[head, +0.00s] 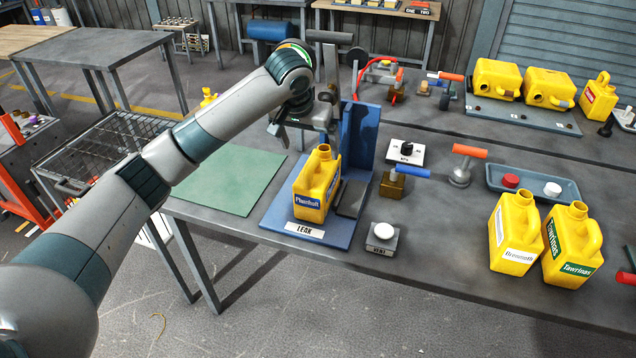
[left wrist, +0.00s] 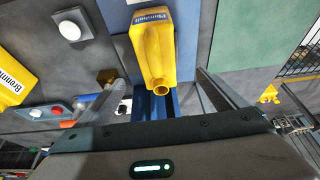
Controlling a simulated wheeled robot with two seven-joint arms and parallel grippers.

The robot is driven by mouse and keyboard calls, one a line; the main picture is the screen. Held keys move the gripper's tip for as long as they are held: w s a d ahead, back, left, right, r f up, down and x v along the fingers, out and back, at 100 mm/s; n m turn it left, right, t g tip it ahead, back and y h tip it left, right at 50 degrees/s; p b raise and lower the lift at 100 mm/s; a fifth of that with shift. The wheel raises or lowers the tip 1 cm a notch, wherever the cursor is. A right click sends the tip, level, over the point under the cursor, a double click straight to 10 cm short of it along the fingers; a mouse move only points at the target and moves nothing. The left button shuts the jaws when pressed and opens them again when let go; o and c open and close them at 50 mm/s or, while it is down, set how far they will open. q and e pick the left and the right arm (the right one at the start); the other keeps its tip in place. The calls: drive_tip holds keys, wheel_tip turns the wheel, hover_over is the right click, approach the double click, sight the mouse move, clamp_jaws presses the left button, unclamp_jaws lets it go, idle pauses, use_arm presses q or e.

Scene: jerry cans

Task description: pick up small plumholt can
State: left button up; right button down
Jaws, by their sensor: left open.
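The yellow Plumholt can (head: 315,190) stands upright on the blue base of the LEAK station (head: 272,213), its dark blue label facing front. My left gripper (head: 303,128) is above and behind the can's neck. In the left wrist view, the open fingers (left wrist: 160,82) are on either side of the line to the can (left wrist: 152,50), whose spout points toward the gripper. Nothing is held between the fingers, and I cannot tell whether they touch the can. My right gripper is not in view.
A Brennoth can (head: 515,232) and a Tawrinas can (head: 572,245) stand at the right. A white button box (head: 382,237), an orange-handled valve (head: 461,168) and a tray (head: 533,184) are on the bench. A blue upright plate (head: 360,135) rises behind the can. The green mat (head: 228,180) is clear.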

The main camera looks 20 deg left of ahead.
sight(318, 172)
use_arm(q)
drive_tip(key=p+x, duration=0.2)
drive_tip(key=x, duration=0.6)
drive_tip(key=shift+w+f, duration=0.1)
drive_tip(key=shift+f, duration=0.2)
drive_tip(key=shift+w+d+f+p, duration=0.2)
drive_tip(key=shift+f+p, duration=0.4)
drive_tip(key=shift+p, duration=0.05)
drive_tip(key=shift+p+x, duration=0.45)
drive_tip(key=shift+x, duration=1.5)
drive_tip(key=shift+s+d, duration=0.1)
drive_tip(key=shift+s, duration=0.05)
drive_tip(key=c, duration=1.2)
drive_tip(key=shift+r, duration=0.15)
